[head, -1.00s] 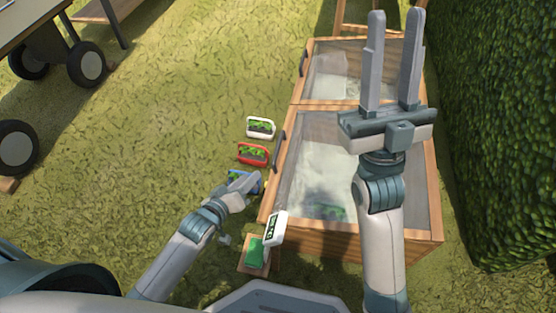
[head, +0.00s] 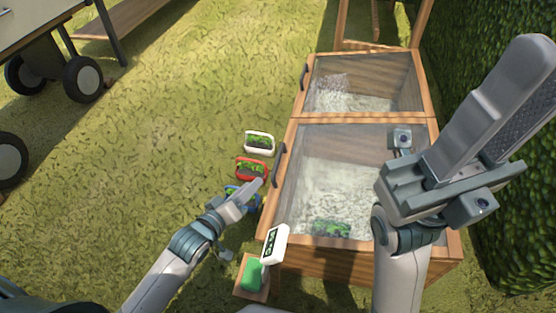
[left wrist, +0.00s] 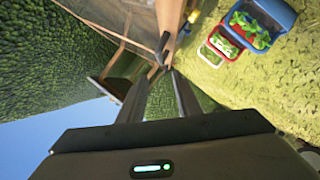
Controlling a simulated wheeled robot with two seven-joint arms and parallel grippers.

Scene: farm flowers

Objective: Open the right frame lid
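The wooden frame box has two glazed lids side by side. The near lid (head: 345,150), which I take as the right frame lid, lies flat and looks closed. Its dark handle (head: 278,165) is on its left edge. My left gripper (head: 258,185) is just below and left of this handle, apart from it. In the left wrist view its fingers (left wrist: 160,76) are spread and empty, with a dark handle (left wrist: 163,42) beyond the tips.
The far lid (head: 360,85) also looks closed. White (head: 259,143), red (head: 251,170) and blue (head: 242,205) baskets of plants stand left of the box. A small display (head: 274,244) and green block (head: 254,275) are at its near corner. A hedge (head: 480,50) borders the right.

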